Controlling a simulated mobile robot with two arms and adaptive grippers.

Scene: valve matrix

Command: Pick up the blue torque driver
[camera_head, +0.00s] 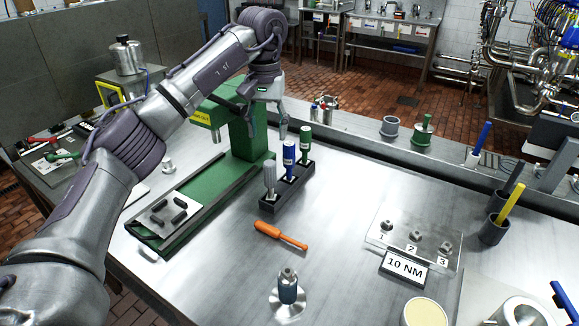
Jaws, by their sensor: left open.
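The blue torque driver (289,155) stands upright in a black holder (284,190) on the metal table. It is in the middle, between a grey driver (270,176) and a green driver (305,140). My left gripper (267,134) is open and empty, pointing down from the end of my left arm. In the picture its right fingertip lies just up and left of the blue driver's top, apart from it. How far the gripper is from the driver in depth I cannot tell. My right gripper is not in view.
A green press (238,125) stands left of the holder. An orange screwdriver (280,235) lies in front of it. A plate with numbered bolts and a "10 NM" sign (404,267) lie right. Table between holder and plate is clear.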

